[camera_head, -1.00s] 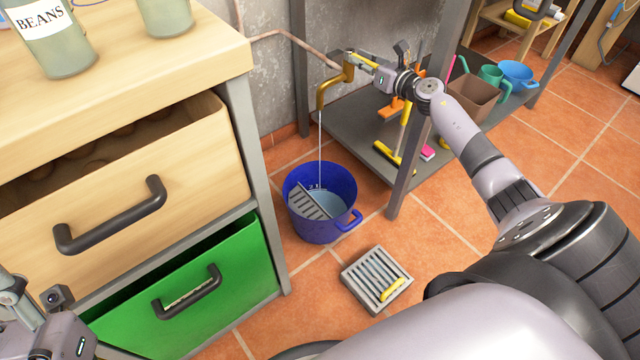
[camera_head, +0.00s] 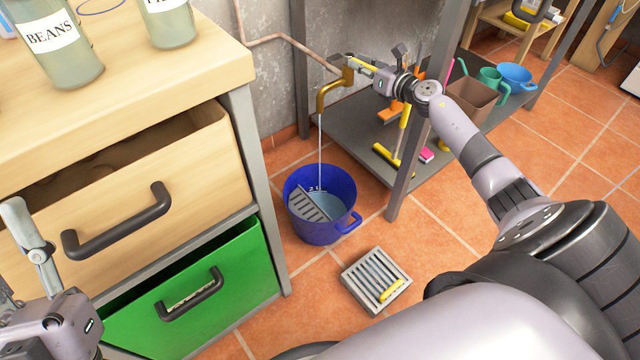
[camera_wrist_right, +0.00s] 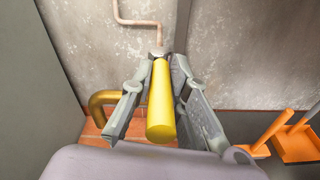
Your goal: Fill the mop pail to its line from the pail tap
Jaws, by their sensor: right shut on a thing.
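The brass tap (camera_head: 328,92) is on the wall pipe, its spout over the blue mop pail (camera_head: 312,232). A thin stream of water (camera_head: 320,140) falls from the spout into the pail. The pail stands upright on the floor with water (camera_head: 328,209) in it, a grey slatted wringer (camera_head: 308,203) at its left side and a pale marking on the inner wall, too small to read surely. My right gripper (camera_head: 362,66) is shut on the tap's yellow lever (camera_wrist_right: 161,105). My left gripper (camera_head: 22,262) is partly cut off at the lower left, apart from the pail.
A wooden cabinet with an open drawer (camera_head: 150,185) and an open green drawer (camera_head: 235,275) stands left of the pail. A floor drain grate (camera_head: 376,281) with a yellow object lies in front. A grey shelf (camera_head: 350,125) holds brushes and pots at right. Jars (camera_head: 55,45) stand on the cabinet.

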